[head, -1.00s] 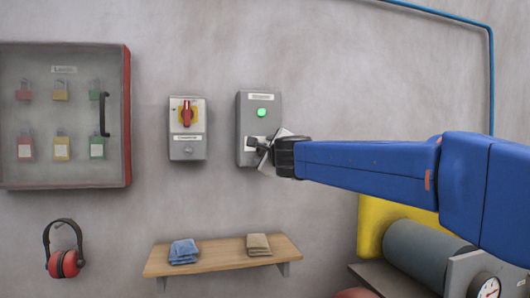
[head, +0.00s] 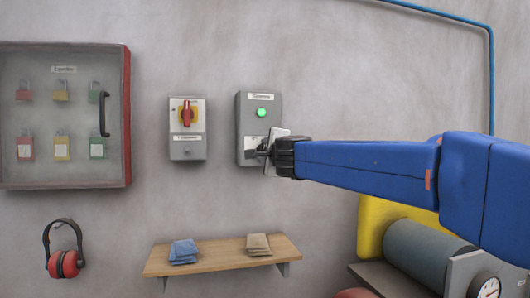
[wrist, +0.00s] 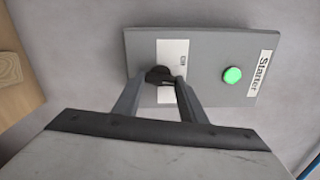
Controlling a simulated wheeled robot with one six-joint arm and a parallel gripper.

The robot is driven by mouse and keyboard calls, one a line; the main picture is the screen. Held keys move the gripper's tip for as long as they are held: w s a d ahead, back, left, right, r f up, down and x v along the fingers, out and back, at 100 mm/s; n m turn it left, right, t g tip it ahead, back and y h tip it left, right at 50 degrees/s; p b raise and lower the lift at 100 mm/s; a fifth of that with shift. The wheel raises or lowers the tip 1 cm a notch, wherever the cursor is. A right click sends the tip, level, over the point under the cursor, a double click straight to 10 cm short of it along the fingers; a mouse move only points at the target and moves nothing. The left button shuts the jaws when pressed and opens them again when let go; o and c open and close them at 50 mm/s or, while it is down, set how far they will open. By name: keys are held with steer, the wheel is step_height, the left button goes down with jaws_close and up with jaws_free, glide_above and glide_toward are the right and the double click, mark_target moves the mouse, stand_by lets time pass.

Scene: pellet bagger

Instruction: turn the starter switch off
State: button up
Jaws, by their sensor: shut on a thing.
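The starter box (head: 259,103) is a grey wall box with a label at its top and a lit green lamp (head: 261,112). In the wrist view the box (wrist: 205,65) lies turned on its side, with its "Starter" label and the glowing lamp (wrist: 232,75) to the right. The black switch knob (wrist: 157,73) sits on a white plate on the box. My gripper (head: 265,150) is at the lower part of the box. In the wrist view its fingers (wrist: 160,84) are on either side of the knob, shut on it. My gripper partly hides the plate and its markings.
A grey box with a red rotary switch (head: 187,115) is on the wall to the left. Further left is a glass-fronted padlock cabinet (head: 127,120). A wooden shelf (head: 217,260) with folded cloths is below, ear defenders (head: 65,262) hang lower left, and machinery (head: 420,250) stands lower right.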

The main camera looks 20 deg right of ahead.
steer(key=n, duration=0.3)
steer(key=shift+n, duration=2.3)
steer(key=o, duration=1.1)
steer(key=shift+c, duration=0.2)
steer(key=s, duration=1.7)
steer(key=shift+s, duration=0.2)
